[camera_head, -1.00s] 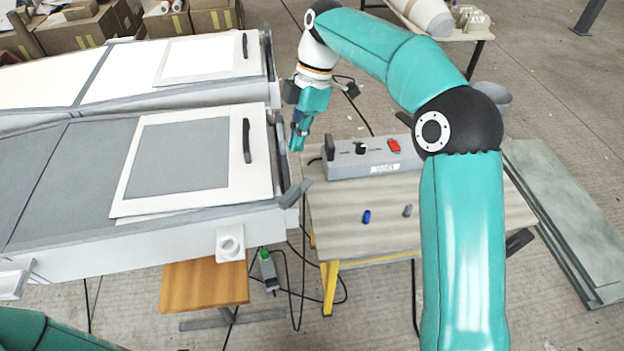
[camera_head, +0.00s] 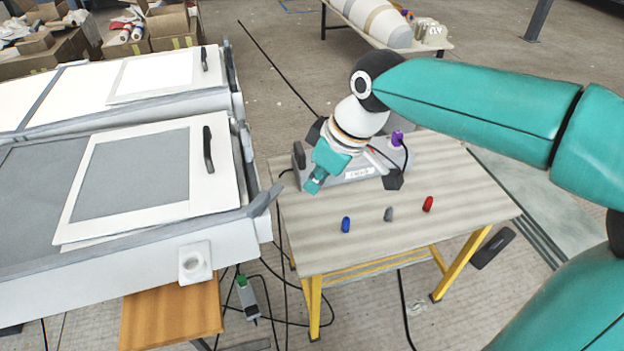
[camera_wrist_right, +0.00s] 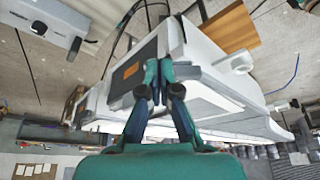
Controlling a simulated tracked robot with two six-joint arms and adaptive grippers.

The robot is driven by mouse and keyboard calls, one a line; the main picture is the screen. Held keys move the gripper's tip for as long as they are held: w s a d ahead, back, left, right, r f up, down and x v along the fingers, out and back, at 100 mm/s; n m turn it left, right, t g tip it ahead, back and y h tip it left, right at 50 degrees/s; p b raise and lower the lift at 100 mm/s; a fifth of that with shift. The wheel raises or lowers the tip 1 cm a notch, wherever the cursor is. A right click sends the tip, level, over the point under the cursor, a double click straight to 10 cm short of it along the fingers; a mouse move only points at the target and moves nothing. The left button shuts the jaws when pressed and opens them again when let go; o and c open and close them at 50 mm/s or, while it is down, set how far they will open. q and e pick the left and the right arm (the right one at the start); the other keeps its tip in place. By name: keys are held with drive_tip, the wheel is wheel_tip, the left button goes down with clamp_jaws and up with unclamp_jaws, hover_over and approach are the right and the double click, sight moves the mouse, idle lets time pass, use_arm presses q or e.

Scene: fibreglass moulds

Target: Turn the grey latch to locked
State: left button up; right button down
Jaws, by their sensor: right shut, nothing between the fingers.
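A small grey latch (camera_head: 388,214) stands on the wooden-topped table (camera_head: 330,254) in the head view, between a blue one (camera_head: 346,224) and a red one (camera_head: 428,203). Its lock position is too small to tell. My right gripper (camera_head: 312,186) is shut and empty. It points down to the left in front of the grey control box, left of the grey latch and apart from it. In the right wrist view the gripper (camera_wrist_right: 159,74) shows its fingers together, with no latch between them. My left gripper is not in view.
The grey control box (camera_head: 364,173) stands behind the latches, partly hidden by my right gripper, with a purple knob (camera_head: 397,138) at its right. A white mould with a framed panel (camera_head: 150,178) borders the table's left side. The table's front is clear.

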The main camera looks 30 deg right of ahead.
sight(265, 197)
drive_tip(key=w+a+f+p, duration=0.1)
drive_tip(key=w+a+f, duration=0.2)
drive_tip(key=w+f, duration=0.3)
drive_tip(key=shift+f, duration=0.5)
